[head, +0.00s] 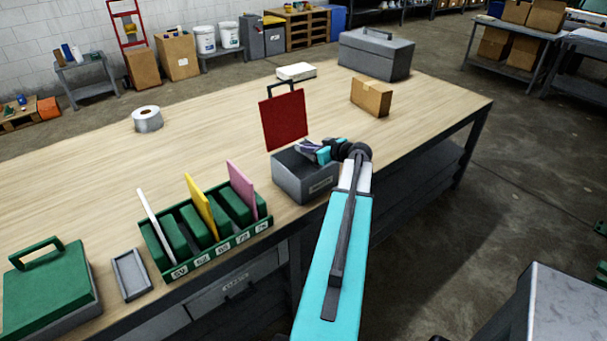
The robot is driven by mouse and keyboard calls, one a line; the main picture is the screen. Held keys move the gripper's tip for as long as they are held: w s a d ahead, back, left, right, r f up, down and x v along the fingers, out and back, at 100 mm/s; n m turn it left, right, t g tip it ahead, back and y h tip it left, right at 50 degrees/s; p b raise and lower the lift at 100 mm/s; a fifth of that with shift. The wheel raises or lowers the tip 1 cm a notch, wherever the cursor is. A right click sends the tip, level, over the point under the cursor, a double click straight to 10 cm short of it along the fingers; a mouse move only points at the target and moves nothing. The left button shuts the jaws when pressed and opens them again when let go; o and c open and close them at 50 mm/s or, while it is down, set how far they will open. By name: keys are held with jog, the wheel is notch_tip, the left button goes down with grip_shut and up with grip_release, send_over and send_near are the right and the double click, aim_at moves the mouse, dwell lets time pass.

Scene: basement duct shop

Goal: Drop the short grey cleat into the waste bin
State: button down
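My gripper (313,152) is over the open grey box (304,181) near the bench's front edge, at its right rear rim. Its cyan finger parts point left; a small grey-purple piece shows at their tips, but I cannot tell if it is the short grey cleat or part of my gripper. Whether the fingers are open or shut is too small to tell. The grey box has a raised red lid (284,121) with a dark handle. Its front label is unreadable, so I cannot confirm it is the waste bin. Its inside is mostly dark.
A green slotted rack (212,253) holds white, yellow and pink panels. Left of it are a shallow grey tray (131,275) and a closed green-lidded box (48,283). A tape roll (147,119), cardboard box (371,97) and grey toolbox (376,55) stand farther back. The bench's left middle is clear.

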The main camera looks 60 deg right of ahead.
jog(key=shift+f+p, duration=0.3)
jog(key=shift+f, duration=1.1)
jog(key=c, duration=1.9)
grip_release()
jog(key=shift+o, duration=0.2)
jog(key=shift+s, duration=0.1)
jog(key=b+v, duration=0.5)
jog(key=v, duration=0.8)
jog(key=shift+s+a, duration=0.15)
jog(key=shift+s, duration=0.2)
